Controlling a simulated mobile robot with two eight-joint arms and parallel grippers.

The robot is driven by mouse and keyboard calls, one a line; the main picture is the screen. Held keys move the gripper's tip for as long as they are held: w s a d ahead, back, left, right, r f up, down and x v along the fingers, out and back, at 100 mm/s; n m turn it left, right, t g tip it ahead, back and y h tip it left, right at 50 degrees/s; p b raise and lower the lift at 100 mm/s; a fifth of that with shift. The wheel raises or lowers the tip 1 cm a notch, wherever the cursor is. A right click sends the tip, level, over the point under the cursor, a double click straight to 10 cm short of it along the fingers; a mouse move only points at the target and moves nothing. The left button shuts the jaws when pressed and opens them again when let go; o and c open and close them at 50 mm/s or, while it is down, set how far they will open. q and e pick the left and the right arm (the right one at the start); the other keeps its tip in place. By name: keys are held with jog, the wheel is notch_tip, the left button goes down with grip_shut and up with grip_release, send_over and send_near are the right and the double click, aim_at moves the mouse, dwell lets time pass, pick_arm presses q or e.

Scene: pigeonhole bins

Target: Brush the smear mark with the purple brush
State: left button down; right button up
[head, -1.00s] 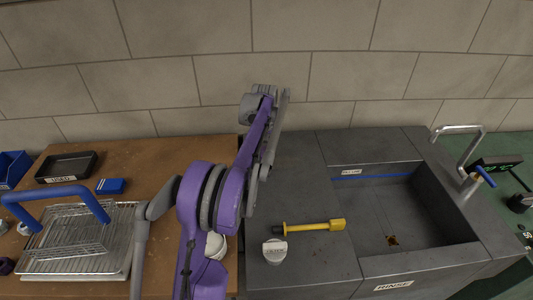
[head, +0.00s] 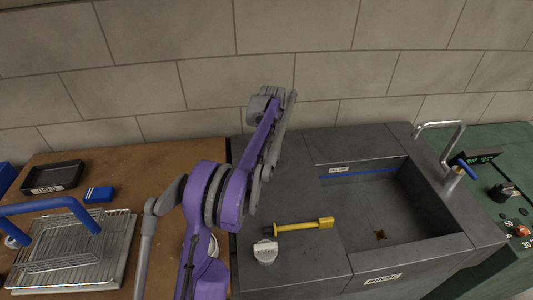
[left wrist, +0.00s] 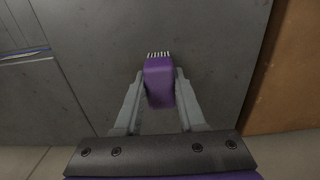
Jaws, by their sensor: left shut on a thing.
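The purple brush (left wrist: 160,85), with pale bristles at its far end, is between the fingers of my left gripper (left wrist: 153,76) in the left wrist view. The gripper is shut on it, above a plain grey surface, and the bristles appear clear of any mark. In the head view my purple left arm rises over the counter; its fingers and the brush cannot be made out there. A small brown smear mark (head: 380,236) lies on the floor of the grey sink basin (head: 410,226), right of my arm. My right gripper is not in view.
A yellow-handled tool (head: 305,225) and a pale round object (head: 265,252) lie on the grey counter (head: 300,180) left of the basin. A tap (head: 455,150) stands at the basin's right. A wire rack (head: 75,250) and black tray (head: 52,178) sit on the wooden bench.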

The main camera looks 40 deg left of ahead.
pick_arm(q)
jog(key=shift+w+d+p, duration=0.45)
jog(key=shift+w+d, duration=0.55)
jog(key=shift+w, duration=0.3)
jog(key=shift+s+a+f+b, duration=0.1)
jog(key=shift+s+a+b, duration=0.1)
jog(key=shift+s+a, duration=0.4)
jog(key=shift+s+a+f+b, duration=0.15)
jog(key=shift+s+a, duration=0.2)
jog(key=shift+s, duration=0.45)
jog(key=shift+s+a+r, duration=0.15)
jog(key=shift+s+a, duration=0.95)
jog(key=shift+s, duration=0.2)
jog(key=shift+s+a+r, duration=0.1)
jog(key=shift+s+a, duration=1)
jog(key=shift+s, duration=0.2)
jog(key=shift+r, duration=0.2)
jog(key=shift+r+p, duration=0.4)
jog(key=shift+r, duration=0.4)
